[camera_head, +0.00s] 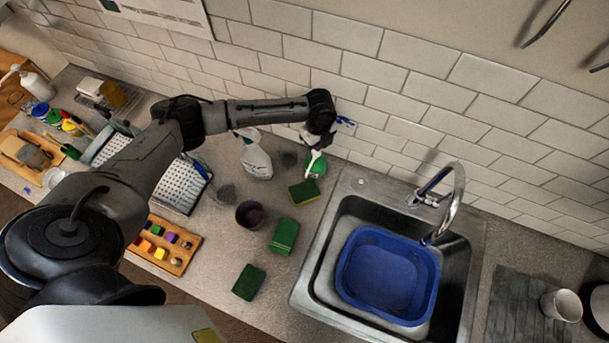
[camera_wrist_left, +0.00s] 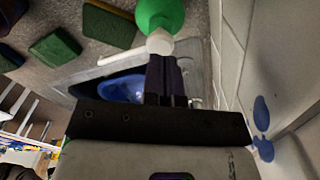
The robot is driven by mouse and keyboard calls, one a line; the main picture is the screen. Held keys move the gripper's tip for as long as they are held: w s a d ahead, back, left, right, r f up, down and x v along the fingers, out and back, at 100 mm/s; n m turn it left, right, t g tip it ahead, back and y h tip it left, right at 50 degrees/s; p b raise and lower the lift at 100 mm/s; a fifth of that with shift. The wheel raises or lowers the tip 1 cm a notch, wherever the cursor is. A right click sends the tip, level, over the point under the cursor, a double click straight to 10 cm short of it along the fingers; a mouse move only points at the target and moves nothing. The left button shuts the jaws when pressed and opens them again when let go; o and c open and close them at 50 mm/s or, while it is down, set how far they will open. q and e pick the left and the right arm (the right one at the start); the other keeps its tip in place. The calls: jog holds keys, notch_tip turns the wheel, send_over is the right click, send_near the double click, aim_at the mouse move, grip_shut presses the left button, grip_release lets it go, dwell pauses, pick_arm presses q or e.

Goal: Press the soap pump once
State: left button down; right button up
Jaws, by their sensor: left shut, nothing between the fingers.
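The soap pump is a green bottle (camera_head: 317,168) with a white pump head and spout, standing on the counter near the tiled wall, left of the sink. In the left wrist view the green bottle (camera_wrist_left: 161,14) is at the top, with its white pump head (camera_wrist_left: 159,42) just beyond my fingertips and its spout pointing left. My left gripper (camera_head: 315,149) is over the pump, its fingers shut and empty. In the left wrist view the closed fingertips (camera_wrist_left: 161,58) overlap the edge of the pump head; I cannot tell whether they touch it. My right gripper is out of view.
A white spray bottle (camera_head: 255,157) stands left of the pump. Several green sponges (camera_head: 284,236) and a dark cup (camera_head: 250,214) are on the counter in front. The sink (camera_head: 312,264) with a blue basin (camera_head: 347,278) and a tall faucet (camera_head: 457,200) is to the right.

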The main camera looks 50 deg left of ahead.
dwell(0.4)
pick_arm(q)
jog(key=shift+f, duration=0.15)
jog(key=shift+f+b, duration=0.45)
jog(key=shift+f, duration=0.5)
jog(key=shift+f+b, duration=0.3)
jog(key=shift+f, duration=0.45)
jog(key=shift+r, duration=0.1)
jog(key=shift+r+p, duration=1.65)
jog(key=shift+p, duration=0.35)
jog(key=shift+r, duration=0.1)
